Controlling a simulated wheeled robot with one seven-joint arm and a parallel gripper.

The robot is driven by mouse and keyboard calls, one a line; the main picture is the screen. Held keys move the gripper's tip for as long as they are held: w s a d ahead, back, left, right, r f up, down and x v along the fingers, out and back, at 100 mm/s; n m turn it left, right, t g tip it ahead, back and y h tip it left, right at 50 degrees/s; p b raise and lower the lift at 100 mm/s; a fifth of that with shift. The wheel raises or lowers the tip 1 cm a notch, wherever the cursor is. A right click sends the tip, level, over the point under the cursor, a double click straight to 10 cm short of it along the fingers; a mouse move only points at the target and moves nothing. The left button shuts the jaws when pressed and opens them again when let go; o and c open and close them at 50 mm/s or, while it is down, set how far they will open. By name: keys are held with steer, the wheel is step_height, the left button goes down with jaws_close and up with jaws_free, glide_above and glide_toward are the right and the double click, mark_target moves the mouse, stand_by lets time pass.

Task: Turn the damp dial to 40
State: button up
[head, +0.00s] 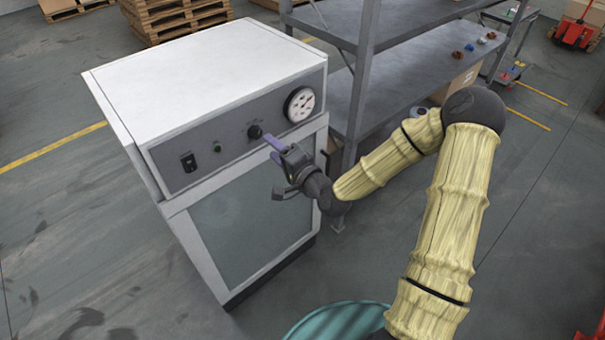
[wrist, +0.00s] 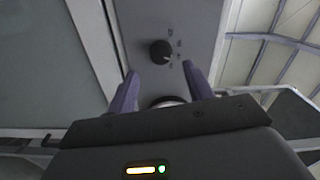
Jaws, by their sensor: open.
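The damp dial (head: 254,131) is a small round black knob on the grey front panel of a white cabinet, left of a round gauge.
A grey metal shelf (head: 400,75) stands right of the cabinet (head: 205,75). Open floor (head: 80,230) lies to the left.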

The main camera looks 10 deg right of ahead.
steer(key=p+v, duration=0.9)
steer(key=v, duration=0.2)
steer(key=shift+p, duration=0.3)
stand_by(0.4)
